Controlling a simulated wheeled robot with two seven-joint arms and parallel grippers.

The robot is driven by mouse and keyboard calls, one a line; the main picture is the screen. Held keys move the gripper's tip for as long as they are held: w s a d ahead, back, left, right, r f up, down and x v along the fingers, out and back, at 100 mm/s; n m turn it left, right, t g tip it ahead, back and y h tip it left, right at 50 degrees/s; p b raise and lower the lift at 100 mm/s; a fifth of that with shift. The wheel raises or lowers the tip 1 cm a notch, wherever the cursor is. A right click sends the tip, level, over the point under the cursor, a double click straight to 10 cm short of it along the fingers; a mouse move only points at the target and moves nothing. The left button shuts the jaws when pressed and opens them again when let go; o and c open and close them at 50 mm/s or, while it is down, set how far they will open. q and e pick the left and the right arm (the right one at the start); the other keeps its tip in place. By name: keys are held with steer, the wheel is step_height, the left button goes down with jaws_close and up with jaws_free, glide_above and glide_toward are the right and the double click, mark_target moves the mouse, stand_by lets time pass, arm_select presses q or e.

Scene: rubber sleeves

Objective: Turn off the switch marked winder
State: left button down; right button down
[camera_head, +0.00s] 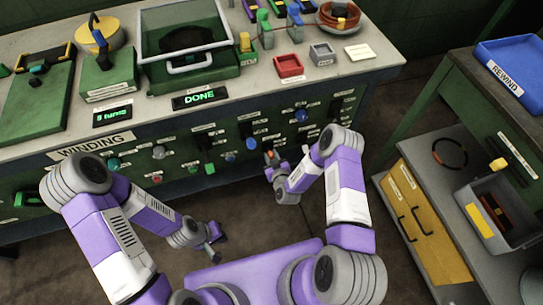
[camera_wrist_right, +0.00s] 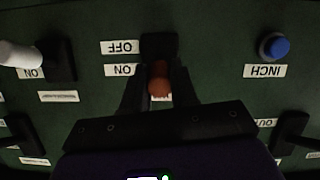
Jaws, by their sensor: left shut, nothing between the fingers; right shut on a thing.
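A lever switch with a black base (camera_wrist_right: 159,46) and an orange-brown knob (camera_wrist_right: 159,82) is in the right wrist view, which is upside down. Its OFF label (camera_wrist_right: 120,47) and ON label (camera_wrist_right: 121,70) are beside it; the knob is about level with ON. My right gripper (camera_wrist_right: 158,88) is shut on the knob, one finger on each side. Its name plate is mostly hidden, so I cannot read winder there. In the head view my right gripper (camera_head: 272,158) is at the green panel front. My left gripper (camera_head: 215,235) is shut, empty and low, away from the panel.
A blue INCH button (camera_wrist_right: 274,46) and other black levers (camera_wrist_right: 57,60) flank the switch closely. The bench front carries a WINDING sign (camera_head: 95,146) and a display reading DONE (camera_head: 199,97). A side shelf with a blue REWIND tray (camera_head: 515,65) stands at the right.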

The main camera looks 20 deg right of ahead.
steer(key=f+t, duration=0.2)
steer(key=t, duration=0.1)
steer(key=shift+s+t, duration=0.2)
steer(key=shift+t, duration=0.1)
steer(key=shift+w+f+t, duration=0.1)
steer(key=shift+f+t, duration=0.3)
steer(key=shift+t, duration=0.45)
steer(key=shift+w+f+t, duration=0.1)
steer(key=shift+f+t, duration=0.25)
steer(key=shift+t, duration=0.5)
steer(key=c, duration=0.9)
jaws_free()
steer(key=p+v, duration=0.1)
steer(key=v, duration=0.6)
steer(key=shift+s+f+p, duration=0.2)
steer(key=shift+f+p, duration=0.05)
steer(key=shift+p, duration=0.05)
